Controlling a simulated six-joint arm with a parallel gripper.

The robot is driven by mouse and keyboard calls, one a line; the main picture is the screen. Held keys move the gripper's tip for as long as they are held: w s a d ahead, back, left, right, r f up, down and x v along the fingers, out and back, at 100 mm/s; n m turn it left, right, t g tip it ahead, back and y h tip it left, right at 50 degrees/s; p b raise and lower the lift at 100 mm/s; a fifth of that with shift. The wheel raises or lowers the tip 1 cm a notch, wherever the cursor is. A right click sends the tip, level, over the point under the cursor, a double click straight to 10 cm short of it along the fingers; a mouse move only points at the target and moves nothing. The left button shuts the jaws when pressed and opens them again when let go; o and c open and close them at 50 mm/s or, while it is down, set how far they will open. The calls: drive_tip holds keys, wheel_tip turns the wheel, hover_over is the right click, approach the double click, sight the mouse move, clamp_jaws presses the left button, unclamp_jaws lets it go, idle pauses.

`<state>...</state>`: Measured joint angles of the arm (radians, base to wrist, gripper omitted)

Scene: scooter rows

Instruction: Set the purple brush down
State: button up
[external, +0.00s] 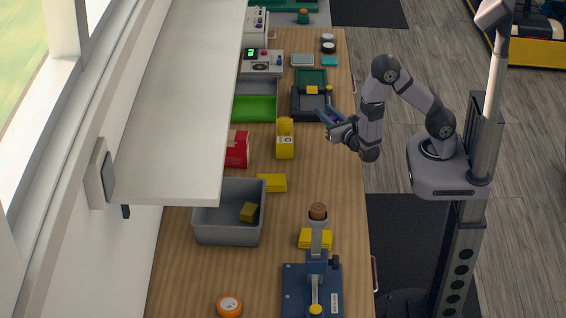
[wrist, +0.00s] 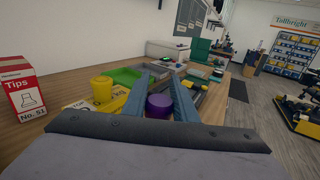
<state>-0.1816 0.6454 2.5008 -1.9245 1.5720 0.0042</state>
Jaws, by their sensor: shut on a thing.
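The purple brush (wrist: 159,104) shows in the wrist view as a purple round end between the two blue-grey fingers of my gripper (wrist: 161,76). The rest of the brush is hidden. In the external view my gripper (external: 324,113) is above the right side of the wooden bench (external: 335,185), just in front of a dark tray (external: 299,105). A small bit of purple shows between its fingers there. My gripper is shut on the brush. I cannot tell how high it is above the bench.
A yellow holder (external: 285,146) stands left of my gripper, with a red box (external: 237,149) beyond it. A grey bin (external: 229,226), yellow blocks (external: 272,183) and a blue-based stand (external: 296,292) are nearer. The bench right of the yellow holder is clear.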

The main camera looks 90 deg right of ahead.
drive_tip(key=shift+a, duration=0.15)
drive_tip(key=w+a+n+t+y+b, duration=0.35)
drive_tip(key=a+n+t+y, duration=0.2)
drive_tip(key=a, duration=1.15)
drive_tip(key=s+a+n+t+y+b, duration=0.1)
drive_tip(key=s+a+n+y, duration=0.15)
drive_tip(key=a, duration=0.65)
drive_tip(key=s+a+n+t+y+b, duration=0.15)
drive_tip(key=a+y, duration=0.25)
drive_tip(key=a, duration=0.6)
drive_tip(key=shift+w+d+f+m+h, duration=0.1)
drive_tip(key=shift+d+f+m+h, duration=0.2)
drive_tip(key=shift+f, duration=1.3)
drive_tip(key=shift+s+d+f+m+h, duration=0.15)
drive_tip(key=shift+d+f+h, duration=0.3)
drive_tip(key=shift+f, duration=1.2)
drive_tip(key=shift+w+d+f+m+h, duration=0.2)
drive_tip(key=shift+d+f+h, duration=0.15)
drive_tip(key=shift+f, duration=1.25)
